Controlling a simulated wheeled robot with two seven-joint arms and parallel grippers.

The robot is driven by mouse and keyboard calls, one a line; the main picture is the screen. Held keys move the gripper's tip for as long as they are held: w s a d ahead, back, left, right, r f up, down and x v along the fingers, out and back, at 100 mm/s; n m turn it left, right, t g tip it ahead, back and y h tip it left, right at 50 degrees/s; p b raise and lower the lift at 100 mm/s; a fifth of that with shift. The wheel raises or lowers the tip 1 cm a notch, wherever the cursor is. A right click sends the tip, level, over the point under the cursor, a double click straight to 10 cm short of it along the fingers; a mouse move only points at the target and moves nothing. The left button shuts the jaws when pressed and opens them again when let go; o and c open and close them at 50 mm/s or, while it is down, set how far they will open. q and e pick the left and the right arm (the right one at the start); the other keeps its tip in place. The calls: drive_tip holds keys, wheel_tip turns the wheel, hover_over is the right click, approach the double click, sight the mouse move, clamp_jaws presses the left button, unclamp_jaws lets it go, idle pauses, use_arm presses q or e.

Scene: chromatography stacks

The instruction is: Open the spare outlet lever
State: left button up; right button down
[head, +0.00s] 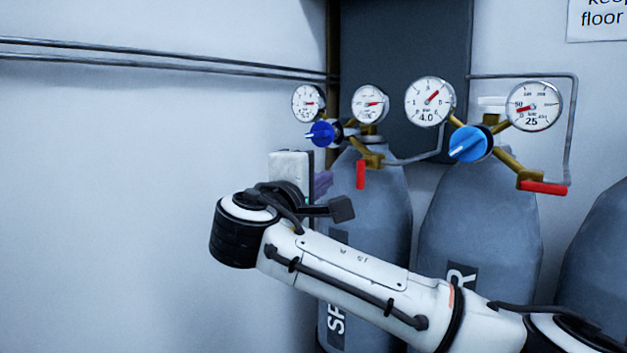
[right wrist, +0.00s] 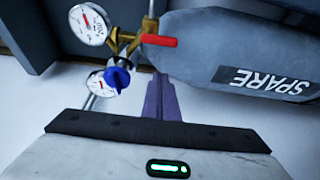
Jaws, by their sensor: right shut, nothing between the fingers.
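The spare outlet lever (head: 361,174) is a short red handle hanging straight down from the brass outlet of the cylinder (head: 390,220) at the left of the row. In the right wrist view the red lever (right wrist: 160,41) points along the cylinder marked SPARE (right wrist: 265,83). My right gripper (head: 326,182) has purple fingers, partly hidden behind its wrist in the head view. It is to the left of the lever. In the wrist view the fingers (right wrist: 160,85) are shut and empty, with their tips apart from the lever in the picture. My left gripper is not in view.
The spare regulator has a dark blue knob (head: 321,133) and two gauges. The neighbouring cylinder (head: 480,230) has a light blue knob (head: 469,143) and a horizontal red lever (head: 543,187). A thin pipe (head: 420,157) runs between them. The left wall is clear below its pipes.

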sight(361, 174)
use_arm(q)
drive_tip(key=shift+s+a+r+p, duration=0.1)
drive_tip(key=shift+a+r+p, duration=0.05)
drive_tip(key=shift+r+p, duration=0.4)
use_arm(e)
drive_tip(key=d, duration=0.4)
